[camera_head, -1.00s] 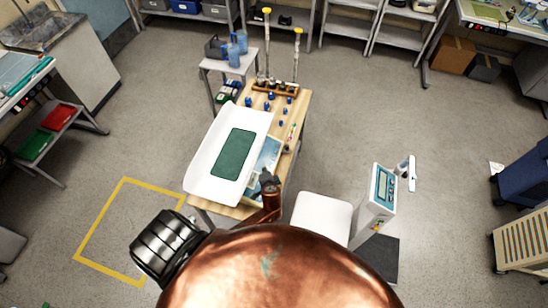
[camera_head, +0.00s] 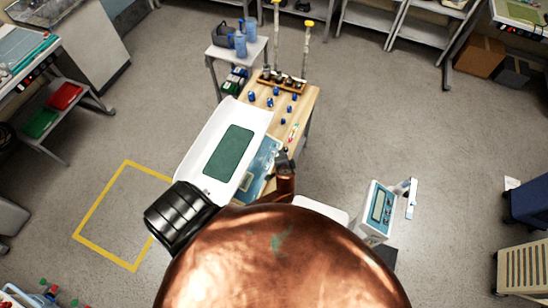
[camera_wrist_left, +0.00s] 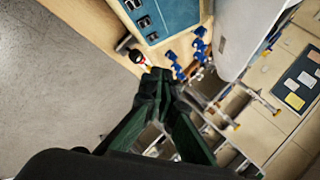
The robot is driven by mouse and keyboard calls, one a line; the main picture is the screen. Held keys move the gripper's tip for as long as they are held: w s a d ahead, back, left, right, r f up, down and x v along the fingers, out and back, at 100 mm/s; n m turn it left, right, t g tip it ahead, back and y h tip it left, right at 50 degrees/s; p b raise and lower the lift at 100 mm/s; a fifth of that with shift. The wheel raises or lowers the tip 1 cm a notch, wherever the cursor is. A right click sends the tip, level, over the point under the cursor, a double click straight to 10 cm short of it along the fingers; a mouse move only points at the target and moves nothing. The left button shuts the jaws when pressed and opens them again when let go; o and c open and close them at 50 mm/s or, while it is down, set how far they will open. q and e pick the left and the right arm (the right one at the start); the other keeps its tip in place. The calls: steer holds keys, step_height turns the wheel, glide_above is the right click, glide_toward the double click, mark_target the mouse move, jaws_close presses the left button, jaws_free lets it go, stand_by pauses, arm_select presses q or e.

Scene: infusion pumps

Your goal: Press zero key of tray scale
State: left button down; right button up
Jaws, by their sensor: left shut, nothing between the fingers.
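The tray scale is on the wooden table, with a long white tray (camera_head: 196,158) bearing a green mat (camera_head: 231,152). Its blue panel (camera_head: 260,160) lies along the tray's right side. In the left wrist view the blue panel (camera_wrist_left: 178,17) shows at the top with several dark keys (camera_wrist_left: 145,22); I cannot read which is the zero key. The white tray (camera_wrist_left: 235,45) is at the upper right there. My left gripper (camera_head: 283,157) is shut and empty by the panel's right edge. In the wrist view its closed fingertips (camera_wrist_left: 156,80) appear below the panel, apart from the keys. My right gripper is out of view.
Several small blue items (camera_head: 269,102) and a pen-like item (camera_head: 293,132) are on the table (camera_head: 307,105) beyond the gripper. A rack with tall yellow-topped rods (camera_head: 282,82) stands at its back. A white column scale (camera_head: 378,210) stands on the right. Open floor lies between.

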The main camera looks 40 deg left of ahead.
mark_target(270, 161)
arm_select(q)
steer(key=a+f+b, duration=0.1)
steer(key=f+b, duration=0.1)
steer(key=s+a+f+b, duration=0.1)
steer(key=f+b, duration=0.1)
steer(key=f, duration=0.1)
steer(key=a+f+b, duration=0.1)
steer(key=f+b, duration=0.1)
steer(key=f, duration=0.1)
steer(key=shift+s+a+b, duration=0.3)
steer(key=shift+a+b, duration=0.05)
steer(key=shift+a+f, duration=0.1)
stand_by(1.3)
steer(key=shift+a+f+b, duration=0.15)
steer(key=shift+f+b, duration=0.2)
steer(key=shift+b, duration=0.1)
steer(key=shift+s+a+f+b, duration=0.1)
steer(key=shift+f+b, duration=0.2)
steer(key=shift+f, duration=0.05)
stand_by(0.5)
steer(key=shift+r, duration=0.1)
steer(key=shift+d+r+p, duration=0.25)
steer(key=shift+r+p, duration=0.35)
steer(key=shift+r, duration=0.05)
